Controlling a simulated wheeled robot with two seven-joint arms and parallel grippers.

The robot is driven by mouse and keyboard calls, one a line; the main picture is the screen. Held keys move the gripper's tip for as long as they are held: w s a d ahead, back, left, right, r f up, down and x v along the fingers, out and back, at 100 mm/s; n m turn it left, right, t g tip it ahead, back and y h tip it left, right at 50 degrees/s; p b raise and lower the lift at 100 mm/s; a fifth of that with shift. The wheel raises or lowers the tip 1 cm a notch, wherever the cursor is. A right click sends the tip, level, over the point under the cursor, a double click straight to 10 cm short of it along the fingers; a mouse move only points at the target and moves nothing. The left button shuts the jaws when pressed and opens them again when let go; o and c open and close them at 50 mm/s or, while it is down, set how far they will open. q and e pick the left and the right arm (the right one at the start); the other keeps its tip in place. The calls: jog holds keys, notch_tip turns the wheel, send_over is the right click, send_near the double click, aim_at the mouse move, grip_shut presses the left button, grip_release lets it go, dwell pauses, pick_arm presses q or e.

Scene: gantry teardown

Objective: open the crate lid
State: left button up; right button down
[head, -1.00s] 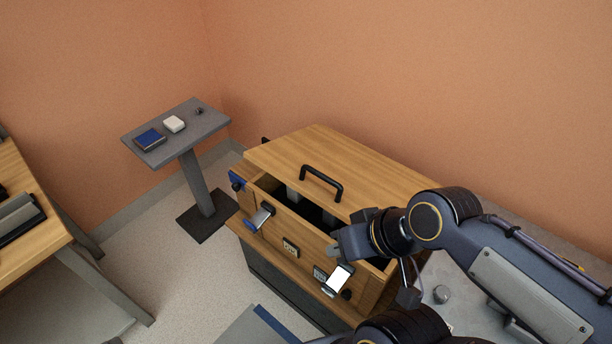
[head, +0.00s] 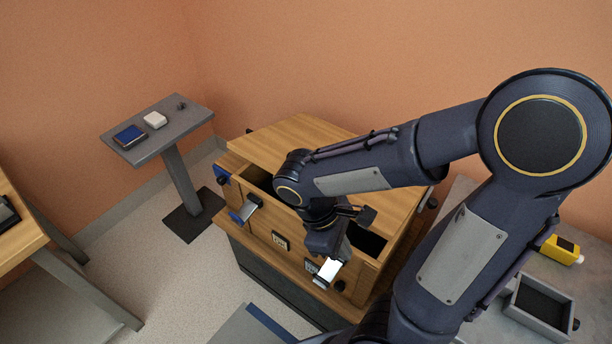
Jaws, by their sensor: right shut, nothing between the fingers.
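The wooden crate (head: 298,252) stands in the middle of the head view. Its wooden lid (head: 290,133) lies over the rear of the top, with a dark gap along the front side. The lid's black handle is hidden behind my right arm. Two silver latches, a left one (head: 246,208) and a right one (head: 329,268), are on the front wall. My right gripper (head: 328,240) is shut and empty, pointing down at the crate's front edge just above the right latch. I cannot tell whether it touches the latch. My left gripper is out of view.
A grey pedestal table (head: 178,128) with a blue book (head: 129,136) and a white box (head: 155,120) stands at the left. A grey bench at the right holds a yellow device (head: 562,250) and a grey tray (head: 540,303). A wooden table (head: 18,240) is at the far left.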

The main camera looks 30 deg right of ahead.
jog(key=w+f+n+t+h+b, duration=0.2)
jog(key=w+f+n+h+b, duration=0.15)
jog(key=w+n+h, duration=0.65)
jog(key=w+a+f+n+t+h+b, duration=0.1)
jog(key=w+a+n+t+h, duration=0.5)
jog(key=t, duration=0.3)
jog(key=shift+m, duration=0.5)
jog(key=p+x, duration=0.1)
jog(key=x, duration=0.2)
jog(key=r+p+x, duration=0.1)
jog(key=x, duration=0.3)
jog(key=r+p+x, duration=0.1)
jog(key=x, duration=0.3)
jog(key=shift+w+a+r, duration=0.15)
jog(key=shift+w+a, duration=0.05)
jog(key=shift+a, duration=0.15)
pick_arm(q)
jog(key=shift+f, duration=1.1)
pick_arm(e)
jog(key=shift+w+d+r+t, duration=0.15)
jog(key=shift+d+r+t, duration=0.15)
jog(key=shift+r, duration=0.15)
pick_arm(q)
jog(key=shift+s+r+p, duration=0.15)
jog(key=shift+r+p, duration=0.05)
jog(key=shift+p, duration=0.1)
pick_arm(e)
jog(key=shift+d+r, duration=0.1)
jog(key=shift+r, duration=0.1)
